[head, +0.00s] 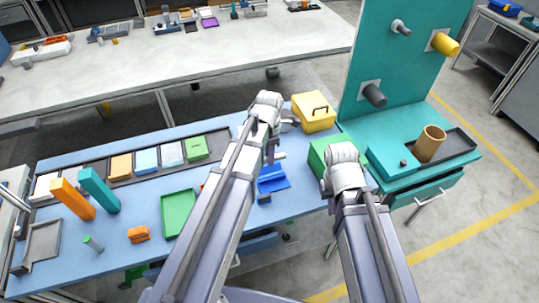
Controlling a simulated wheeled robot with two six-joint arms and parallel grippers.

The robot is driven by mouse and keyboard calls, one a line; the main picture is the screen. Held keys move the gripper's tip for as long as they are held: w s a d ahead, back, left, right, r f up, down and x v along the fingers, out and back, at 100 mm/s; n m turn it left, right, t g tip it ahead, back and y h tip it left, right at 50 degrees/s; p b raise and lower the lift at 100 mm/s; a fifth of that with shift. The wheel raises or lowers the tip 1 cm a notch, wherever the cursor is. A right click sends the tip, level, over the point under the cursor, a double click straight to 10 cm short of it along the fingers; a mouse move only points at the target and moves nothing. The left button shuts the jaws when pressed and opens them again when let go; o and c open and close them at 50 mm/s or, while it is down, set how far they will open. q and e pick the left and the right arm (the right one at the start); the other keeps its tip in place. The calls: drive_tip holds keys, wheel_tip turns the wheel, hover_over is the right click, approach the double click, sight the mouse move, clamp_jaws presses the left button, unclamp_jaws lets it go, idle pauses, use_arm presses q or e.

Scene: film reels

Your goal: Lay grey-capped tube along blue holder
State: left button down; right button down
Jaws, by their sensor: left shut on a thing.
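The blue holder (274,179) lies on the blue table, right of my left forearm, which hides part of its left side. My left gripper (271,157) points down just above the holder's far end. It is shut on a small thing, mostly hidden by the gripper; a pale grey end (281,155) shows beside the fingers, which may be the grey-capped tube. I cannot tell whether it touches the holder. My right gripper (346,178) is over the table's right end beside a green box (319,154); its fingers are hidden by its wrist.
A yellow toolbox (314,113) stands behind the holder. A teal pegboard stand (408,70) rises at right.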

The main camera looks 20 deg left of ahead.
use_arm(q)
drive_tip(key=shift+f+b, duration=2.7)
drive_tip(key=shift+f, duration=0.35)
drive_tip(key=c, duration=0.7)
unclamp_jaws()
drive_tip(key=shift+o, duration=0.7)
drive_tip(key=shift+r, duration=0.15)
wheel_tip(320, 180, up, 8)
drive_tip(key=p, duration=0.8)
drive_tip(key=shift+f, duration=0.2)
